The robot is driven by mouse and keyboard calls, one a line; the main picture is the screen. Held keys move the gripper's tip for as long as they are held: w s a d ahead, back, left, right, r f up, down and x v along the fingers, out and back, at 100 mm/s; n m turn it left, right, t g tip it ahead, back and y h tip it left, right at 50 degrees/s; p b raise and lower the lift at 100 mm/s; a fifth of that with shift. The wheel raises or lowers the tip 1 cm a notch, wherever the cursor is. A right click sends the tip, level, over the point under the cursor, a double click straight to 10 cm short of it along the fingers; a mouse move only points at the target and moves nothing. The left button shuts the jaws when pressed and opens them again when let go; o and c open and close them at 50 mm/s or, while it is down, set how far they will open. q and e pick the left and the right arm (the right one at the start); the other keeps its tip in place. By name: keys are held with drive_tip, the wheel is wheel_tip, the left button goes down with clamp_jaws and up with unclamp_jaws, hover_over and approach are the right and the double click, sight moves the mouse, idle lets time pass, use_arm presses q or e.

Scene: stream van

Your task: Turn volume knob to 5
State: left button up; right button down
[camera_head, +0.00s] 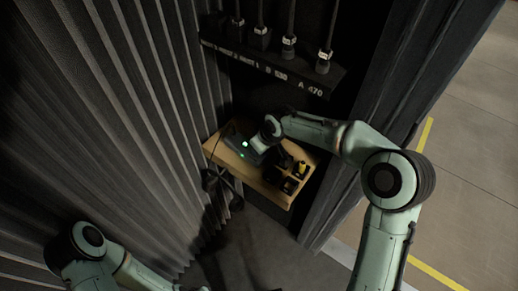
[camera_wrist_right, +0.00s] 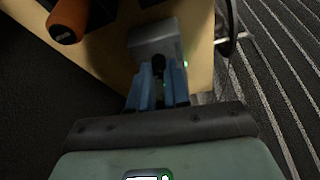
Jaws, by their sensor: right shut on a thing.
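A grey box-shaped device (camera_wrist_right: 152,38) with green lights sits on the small wooden table. It also shows in the head view (camera_head: 236,137), partly covered by my right gripper (camera_head: 258,146). In the right wrist view, the two blue fingers of my right gripper (camera_wrist_right: 158,78) are closed around a small black knob (camera_wrist_right: 158,61) on the device. The volume scale and the knob's pointer cannot be read. My left arm is at the lower left of the head view, far from the table; its gripper is out of the picture.
The wooden table (camera_head: 217,153) also holds dark items and a yellow one (camera_head: 301,168). An orange-ended handle (camera_wrist_right: 68,20) lies near the device. A labelled shelf (camera_head: 270,68) with hanging cables is above. A corrugated wall stands left, a dark door frame right.

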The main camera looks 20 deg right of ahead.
drive_tip(key=shift+s, duration=0.2)
use_arm(q)
drive_tip(key=shift+s+f, duration=0.2)
drive_tip(key=shift+f, duration=0.1)
use_arm(e)
drive_tip(key=shift+w, duration=0.1)
drive_tip(key=c, duration=1.1)
unclamp_jaws()
drive_tip(key=shift+r, duration=0.1)
drive_tip(key=v, duration=0.7)
drive_tip(key=shift+r, duration=0.15)
